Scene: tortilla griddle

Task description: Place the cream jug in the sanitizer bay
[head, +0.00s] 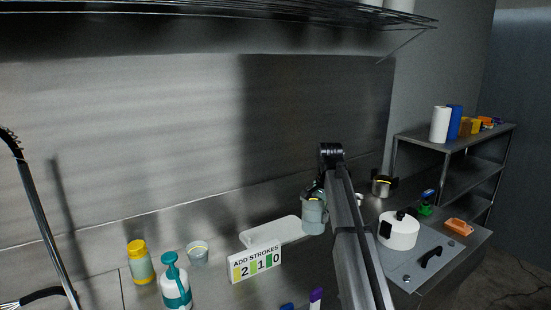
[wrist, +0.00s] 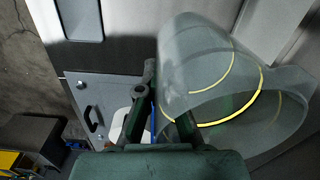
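The cream jug is most likely the grey, see-through jug with a yellow line (head: 314,216), at the middle right of the counter in the head view. It fills the right of the wrist view (wrist: 215,75), its open mouth toward the lower right. My gripper (wrist: 163,108) has its fingers close together at the jug's edge, with the wall between them; the contact itself is partly hidden. In the head view, my arm hides most of the gripper. I cannot tell whether the jug's base touches the counter. No sanitizer bay is clearly identifiable.
A white tray (head: 262,236) and an "ADD STROKES" sign (head: 256,264) stand left of the jug. A small cup (head: 198,254), yellow-capped jar (head: 140,263) and pump bottle (head: 175,285) are farther left. A white pot (head: 398,232) and metal cup (head: 381,187) stand right.

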